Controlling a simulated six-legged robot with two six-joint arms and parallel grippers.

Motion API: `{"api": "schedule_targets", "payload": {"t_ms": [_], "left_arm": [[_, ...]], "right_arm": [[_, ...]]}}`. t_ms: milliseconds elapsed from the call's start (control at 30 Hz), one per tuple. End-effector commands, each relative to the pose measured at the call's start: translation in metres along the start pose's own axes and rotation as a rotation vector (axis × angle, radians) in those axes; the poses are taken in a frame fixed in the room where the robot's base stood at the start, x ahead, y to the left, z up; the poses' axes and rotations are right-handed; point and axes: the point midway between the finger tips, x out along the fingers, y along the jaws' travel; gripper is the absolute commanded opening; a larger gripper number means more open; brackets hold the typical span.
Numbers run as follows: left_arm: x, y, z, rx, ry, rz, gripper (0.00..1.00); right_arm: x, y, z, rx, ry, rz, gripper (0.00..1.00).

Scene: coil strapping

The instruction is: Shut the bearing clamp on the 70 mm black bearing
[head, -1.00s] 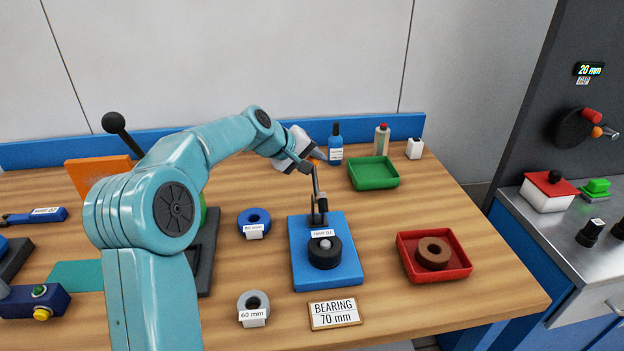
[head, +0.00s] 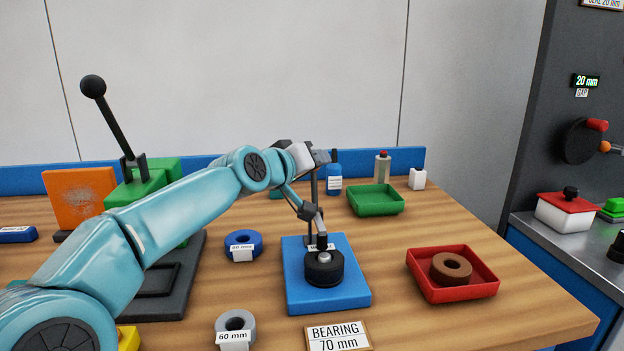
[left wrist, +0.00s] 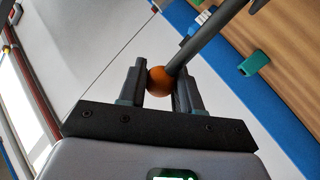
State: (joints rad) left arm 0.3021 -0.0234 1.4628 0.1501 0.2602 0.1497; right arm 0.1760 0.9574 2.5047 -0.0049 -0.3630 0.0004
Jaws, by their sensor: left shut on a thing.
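The bearing clamp stands on a blue base plate (head: 350,291) on the workbench. The black bearing (head: 323,272) sits on this plate around a pale central pin, its 70 mm label partly hidden behind. The clamp lever (head: 313,188) stands roughly upright above the plate. My left gripper (head: 324,157) is at the lever's top. In the left wrist view, the fingers are shut on the lever's orange ball knob (left wrist: 159,80), with the grey lever rod (left wrist: 207,38) running away from it. The clamp's jointed metal parts are partly overlapped, so whether they press on the bearing cannot be told.
A blue 80 mm ring (head: 243,240) and a grey 60 mm ring (head: 235,321) lie left of the clamp. A red tray (head: 480,289) with a brown ring (head: 451,268) is at right. A green tray (head: 375,200) and bottles stand behind. A BEARING 70 mm sign (head: 338,337) lies in front.

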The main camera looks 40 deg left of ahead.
Motion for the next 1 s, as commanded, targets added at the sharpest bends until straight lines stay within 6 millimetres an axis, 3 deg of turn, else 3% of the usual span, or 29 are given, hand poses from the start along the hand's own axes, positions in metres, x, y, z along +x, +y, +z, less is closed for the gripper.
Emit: {"api": "schedule_targets", "payload": {"t_ms": [600,633,667,1000], "left_arm": [[-0.0029,0.0022,-0.0003,0.025,0.028,0.013,0.0],[-0.0029,0.0022,-0.0003,0.024,0.028,0.013,0.43],[-0.0029,0.0022,-0.0003,0.024,0.028,0.013,0.53],[-0.005,0.0021,-0.0003,0.023,0.028,0.013,0.56]], "right_arm": [[0.0077,0.0028,-0.0002,0.0,0.0,0.0,0.93],[0.0077,0.0028,-0.0001,0.0,0.0,0.0,0.93],[0.0077,0.0028,-0.0001,0.0,0.0,0.0,0.93],[0.0079,0.0028,-0.0001,0.0,0.0,0.0,0.93]]}}
